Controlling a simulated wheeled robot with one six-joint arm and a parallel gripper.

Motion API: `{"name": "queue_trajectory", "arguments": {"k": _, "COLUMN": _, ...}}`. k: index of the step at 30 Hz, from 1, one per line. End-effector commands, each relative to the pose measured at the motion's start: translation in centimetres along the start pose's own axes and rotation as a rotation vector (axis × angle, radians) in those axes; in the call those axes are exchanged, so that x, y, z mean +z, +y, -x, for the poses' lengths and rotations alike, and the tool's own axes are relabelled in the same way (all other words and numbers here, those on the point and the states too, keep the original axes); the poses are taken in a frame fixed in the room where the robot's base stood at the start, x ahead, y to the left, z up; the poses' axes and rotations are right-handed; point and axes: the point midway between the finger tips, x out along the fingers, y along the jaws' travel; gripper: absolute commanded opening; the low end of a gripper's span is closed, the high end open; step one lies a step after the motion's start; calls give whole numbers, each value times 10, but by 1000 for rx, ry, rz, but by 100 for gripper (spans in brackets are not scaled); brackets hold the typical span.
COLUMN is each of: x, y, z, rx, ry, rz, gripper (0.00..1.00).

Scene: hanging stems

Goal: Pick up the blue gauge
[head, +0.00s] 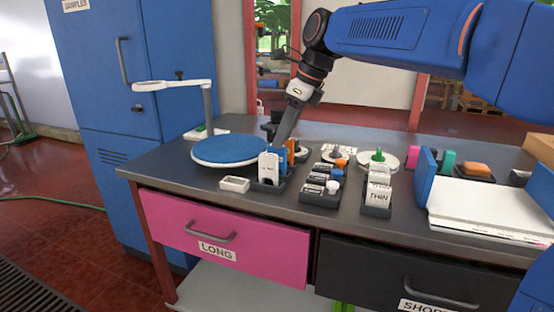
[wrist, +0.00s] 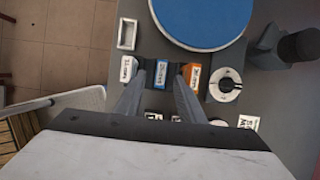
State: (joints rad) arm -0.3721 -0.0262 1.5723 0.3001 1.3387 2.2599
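The blue gauge (wrist: 161,73) stands in a row between a white gauge (wrist: 127,68) and an orange gauge (wrist: 191,78) in the wrist view. In the head view the blue gauge (head: 282,161) shows behind the white gauge (head: 269,165), in a dark holder (head: 268,186) on the bench. My gripper (wrist: 160,78) is open, with one finger on each side of the blue gauge and a gap visible on both sides. In the head view my gripper (head: 281,138) points down at the row from above; its fingertips are partly hidden by the gauges.
A round blue-topped disc (head: 226,149) lies close left of the holder, with a small white tray (head: 235,184) in front. Dark racks with small parts (head: 320,190) and white cards (head: 378,190) stand to the right. A white binder (head: 480,208) lies farther right.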

Motion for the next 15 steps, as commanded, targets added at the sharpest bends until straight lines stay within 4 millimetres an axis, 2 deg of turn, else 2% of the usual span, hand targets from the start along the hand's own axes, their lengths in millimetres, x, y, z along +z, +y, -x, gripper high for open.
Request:
{"name": "queue_trajectory", "arguments": {"k": 5, "x": 0, "y": 0, "z": -11, "rx": 2, "ry": 1, "rz": 0, "gripper": 36}}
{"name": "queue_trajectory", "arguments": {"k": 12, "x": 1, "y": -1, "z": -44, "rx": 2, "ry": 2, "rz": 1, "gripper": 36}}
{"name": "queue_trajectory", "arguments": {"k": 15, "x": 1, "y": -2, "z": -51, "rx": 1, "ry": 1, "rz": 0, "gripper": 36}}
